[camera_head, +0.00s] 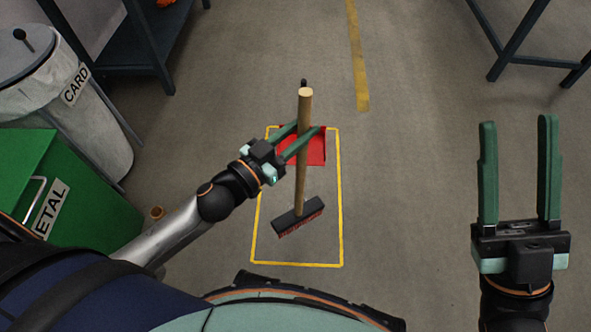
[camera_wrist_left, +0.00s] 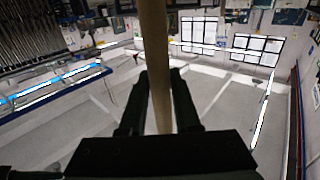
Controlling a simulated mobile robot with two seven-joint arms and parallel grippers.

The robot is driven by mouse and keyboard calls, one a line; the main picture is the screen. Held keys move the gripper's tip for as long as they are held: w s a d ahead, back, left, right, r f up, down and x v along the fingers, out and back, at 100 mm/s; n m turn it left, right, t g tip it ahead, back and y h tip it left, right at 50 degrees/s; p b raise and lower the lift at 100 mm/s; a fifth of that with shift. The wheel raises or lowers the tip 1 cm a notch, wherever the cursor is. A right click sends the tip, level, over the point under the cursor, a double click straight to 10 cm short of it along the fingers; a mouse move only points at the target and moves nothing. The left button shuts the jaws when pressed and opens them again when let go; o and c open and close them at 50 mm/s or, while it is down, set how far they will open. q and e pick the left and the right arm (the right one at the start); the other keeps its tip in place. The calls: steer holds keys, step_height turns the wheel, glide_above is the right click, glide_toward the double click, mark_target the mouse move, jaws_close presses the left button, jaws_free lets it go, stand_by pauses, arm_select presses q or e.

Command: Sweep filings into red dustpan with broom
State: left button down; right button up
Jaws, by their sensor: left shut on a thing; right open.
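The broom (camera_head: 300,182) has a wooden handle and a dark head with reddish bristles. It stands nearly upright, with its head low inside a yellow floor outline. My left gripper (camera_head: 308,138) is shut on the broom handle, which also shows between the fingers in the left wrist view (camera_wrist_left: 154,60). The red dustpan (camera_head: 316,152) lies at the far end of the outline, partly hidden behind the gripper and handle. My right gripper (camera_head: 519,170) is open and empty at the right. I cannot make out any filings on the floor.
A green bin marked METAL (camera_head: 85,190) and a grey bin marked CARD (camera_head: 75,115) stand at the left. The yellow outline (camera_head: 341,210) surrounds the broom head. Dark table legs stand at the far left and far right. The floor between is clear.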

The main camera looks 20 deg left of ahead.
arm_select(q)
step_height(320, 180, down, 16)
steer(key=s+m+g+h+b, duration=0.2)
steer(key=m+g+h+b, duration=0.5)
steer(key=h, duration=0.1)
steer(key=shift+s, duration=0.25)
arm_select(e)
step_height(320, 180, down, 8)
steer(key=a, duration=0.1)
steer(key=shift+w+g+y, duration=0.15)
steer(key=shift+g+y, duration=0.15)
steer(key=shift+g, duration=0.1)
arm_select(q)
steer(key=shift+r, duration=0.15)
arm_select(e)
steer(key=shift+r, duration=0.3)
